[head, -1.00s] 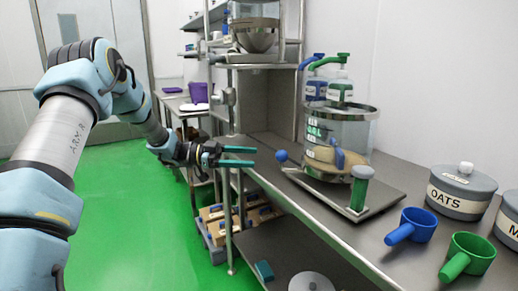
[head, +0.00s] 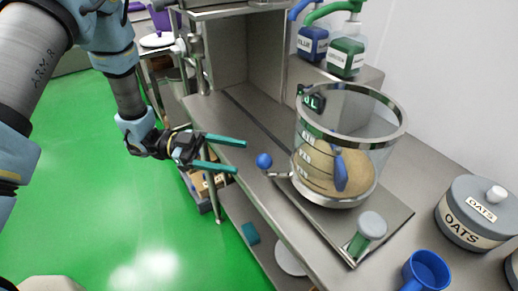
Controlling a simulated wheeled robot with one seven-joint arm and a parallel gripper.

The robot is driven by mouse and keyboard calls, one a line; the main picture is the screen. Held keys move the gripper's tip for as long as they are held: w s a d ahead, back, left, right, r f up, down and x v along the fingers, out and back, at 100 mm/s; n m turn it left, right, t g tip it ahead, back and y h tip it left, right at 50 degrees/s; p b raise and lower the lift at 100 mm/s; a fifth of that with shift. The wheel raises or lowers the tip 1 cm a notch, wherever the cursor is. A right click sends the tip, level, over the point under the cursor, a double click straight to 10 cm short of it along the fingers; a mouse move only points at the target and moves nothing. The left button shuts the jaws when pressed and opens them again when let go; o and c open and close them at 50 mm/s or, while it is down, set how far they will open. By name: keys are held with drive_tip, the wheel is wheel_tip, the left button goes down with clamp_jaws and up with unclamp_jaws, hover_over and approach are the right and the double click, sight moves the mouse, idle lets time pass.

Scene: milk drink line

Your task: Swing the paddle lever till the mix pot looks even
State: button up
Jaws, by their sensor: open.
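The mix pot (head: 345,120) is a clear cylinder with metal rims and level marks, standing on a metal base plate (head: 395,222). Tan contents (head: 330,170) fill its lower part, and a blue paddle-shaped part (head: 340,172) shows at its front. I cannot tell how even the contents are. A lever with a blue ball knob (head: 264,161) sticks out from the pot's lower left side. My gripper (head: 241,157) is open and empty, its two green fingers pointing right toward the knob. A small gap shows between the fingertips and the knob.
A green-bodied post with a grey cap (head: 372,224) stands on the plate's front corner. A grey OATS canister (head: 476,213) and a blue scoop (head: 427,270) are at right. Blue and green pump bottles (head: 346,52) stand behind. Green floor lies open at left.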

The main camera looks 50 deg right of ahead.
sight(263, 161)
drive_tip(key=p+x, duration=0.2)
drive_tip(key=x, duration=0.5)
drive_tip(key=shift+s+d, duration=0.2)
drive_tip(key=shift+s, duration=0.1)
drive_tip(key=shift+c, duration=0.2)
clamp_jaws()
idle(0.9)
